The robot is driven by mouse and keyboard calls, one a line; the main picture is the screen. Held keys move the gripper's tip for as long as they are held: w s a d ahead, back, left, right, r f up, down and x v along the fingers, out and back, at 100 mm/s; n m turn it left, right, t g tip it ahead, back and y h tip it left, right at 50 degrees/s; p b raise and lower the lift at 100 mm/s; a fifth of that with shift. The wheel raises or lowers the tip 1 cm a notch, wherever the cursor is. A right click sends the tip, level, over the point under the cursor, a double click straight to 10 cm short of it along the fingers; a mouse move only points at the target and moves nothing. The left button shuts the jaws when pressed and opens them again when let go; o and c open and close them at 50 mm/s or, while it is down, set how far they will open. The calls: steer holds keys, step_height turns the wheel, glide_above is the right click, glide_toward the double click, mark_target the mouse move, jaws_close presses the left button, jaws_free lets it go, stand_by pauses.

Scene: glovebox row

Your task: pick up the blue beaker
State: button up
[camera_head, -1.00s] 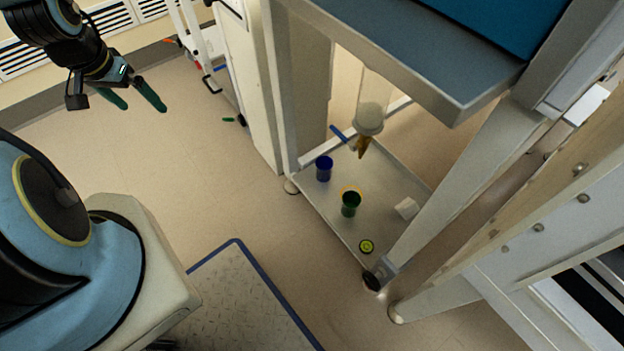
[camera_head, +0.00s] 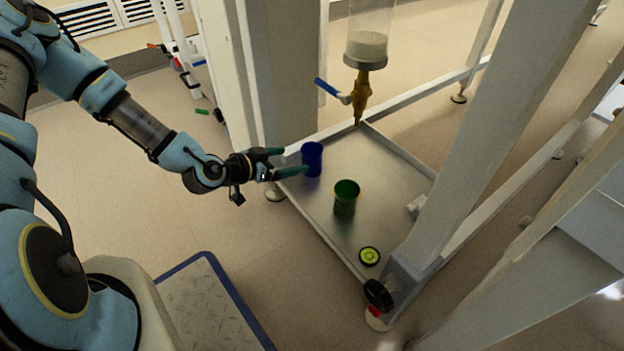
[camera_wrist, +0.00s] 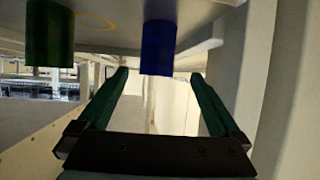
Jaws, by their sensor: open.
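The blue beaker (camera_head: 312,158) stands upright on the metal tray shelf near its left edge in the head view. My gripper (camera_head: 292,162) is open, with its green fingers pointing right at the beaker from the left. In the head view the fingertips appear close to the beaker's left side; contact cannot be told. In the wrist view the blue beaker (camera_wrist: 158,38) shows at the top, between and ahead of the two open fingers (camera_wrist: 160,80). The jaws are empty.
A green beaker (camera_head: 345,198) stands on the tray (camera_head: 385,170), and also shows in the wrist view (camera_wrist: 50,35). A round yellow-green item (camera_head: 369,256) lies near the front corner. A brass valve (camera_head: 362,95) hangs above the tray's back. Frame legs (camera_head: 460,150) stand at the right.

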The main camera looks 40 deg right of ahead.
mark_target(304, 160)
steer(key=shift+s+d+f+h+b, duration=0.3)
steer(key=shift+d+f+b, duration=0.15)
steer(key=shift+d+f, duration=0.3)
steer(key=b+x, duration=0.2)
steer(key=x, duration=0.3)
steer(key=b+x, duration=0.3)
steer(key=x, duration=0.2)
steer(key=shift+w+r, duration=0.1)
steer(key=shift+w, duration=0.1)
steer(key=shift+d, duration=0.25)
steer(key=shift+r, duration=0.1)
steer(key=c, duration=1.3)
steer(key=shift+o, duration=0.2)
